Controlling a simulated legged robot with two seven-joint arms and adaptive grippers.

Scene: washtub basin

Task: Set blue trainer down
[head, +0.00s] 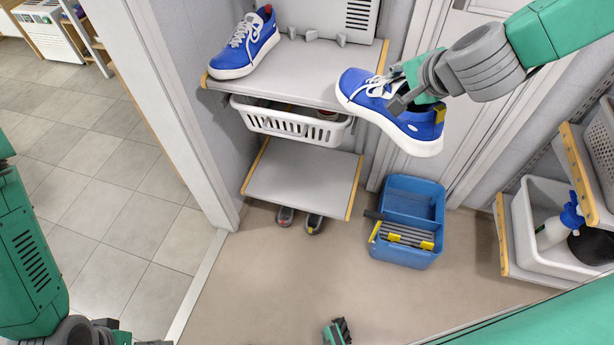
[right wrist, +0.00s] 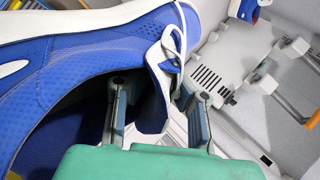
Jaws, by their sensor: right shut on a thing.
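My right gripper (head: 402,88) is shut on a blue trainer (head: 418,124) with white sole and laces, holding it at the collar. In the head view the toe overlaps the right end of the upper grey shelf (head: 300,75); the heel hangs to its right. The trainer also fills the left of the right wrist view (right wrist: 60,75), with its edge between my fingers (right wrist: 157,115). A matching blue trainer (head: 243,45) stands on the shelf's left end and shows at the top of the right wrist view (right wrist: 246,10). My left gripper (head: 122,337) is cut off at the bottom edge.
Below the upper shelf are a white basket (head: 290,125) and a lower bare shelf (head: 300,178). Dark shoes (head: 314,223) sit on the floor beneath. A blue bin (head: 410,212) stands right of it. The upper shelf's middle is clear.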

